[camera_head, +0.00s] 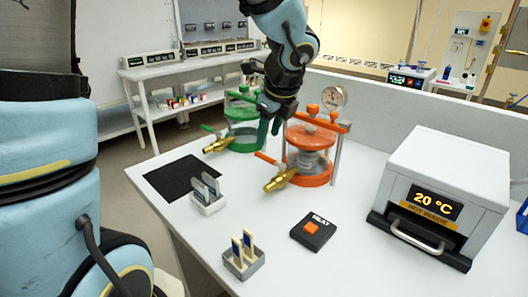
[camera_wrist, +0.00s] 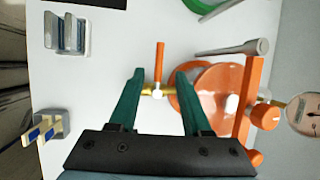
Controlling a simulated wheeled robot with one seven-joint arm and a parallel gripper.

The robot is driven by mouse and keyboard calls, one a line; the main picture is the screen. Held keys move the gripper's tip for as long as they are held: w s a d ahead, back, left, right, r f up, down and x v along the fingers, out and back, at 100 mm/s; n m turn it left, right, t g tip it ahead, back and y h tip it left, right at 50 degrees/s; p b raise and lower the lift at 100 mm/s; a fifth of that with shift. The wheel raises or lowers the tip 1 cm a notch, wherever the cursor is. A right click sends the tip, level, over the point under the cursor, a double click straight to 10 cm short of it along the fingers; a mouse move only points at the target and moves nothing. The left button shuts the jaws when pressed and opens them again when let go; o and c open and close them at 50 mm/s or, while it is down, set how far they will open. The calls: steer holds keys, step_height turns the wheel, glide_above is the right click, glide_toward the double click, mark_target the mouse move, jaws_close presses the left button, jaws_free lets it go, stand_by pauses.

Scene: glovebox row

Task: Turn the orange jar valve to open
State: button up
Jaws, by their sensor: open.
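The orange jar (camera_head: 318,140) stands upright on the white bench, its clamp lid and body orange. A brass valve (camera_head: 281,179) sticks out from its side toward the front left. The valve's orange lever (camera_head: 265,158) lies across the brass pipe. In the wrist view, the lever (camera_wrist: 158,60) also points across the brass valve (camera_wrist: 152,90). My gripper (camera_wrist: 160,74) is open and empty, its two teal fingers appearing on either side of the lever. In the head view, my gripper (camera_head: 269,130) hangs above the valve, apart from it. Contact is not visible.
The green jar (camera_head: 243,130) with its own brass valve stands close behind left. A pressure gauge (camera_head: 333,97) rises behind the orange jar. The heat button (camera_head: 312,232), slotted holders (camera_head: 243,262) and white oven (camera_head: 443,185) are in front and right.

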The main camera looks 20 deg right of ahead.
mark_target(263, 155)
steer(key=x, duration=0.7)
steer(key=shift+f+b, duration=0.15)
steer(key=shift+b, duration=0.15)
steer(key=shift+c, duration=0.2)
jaws_close()
stand_by(0.8)
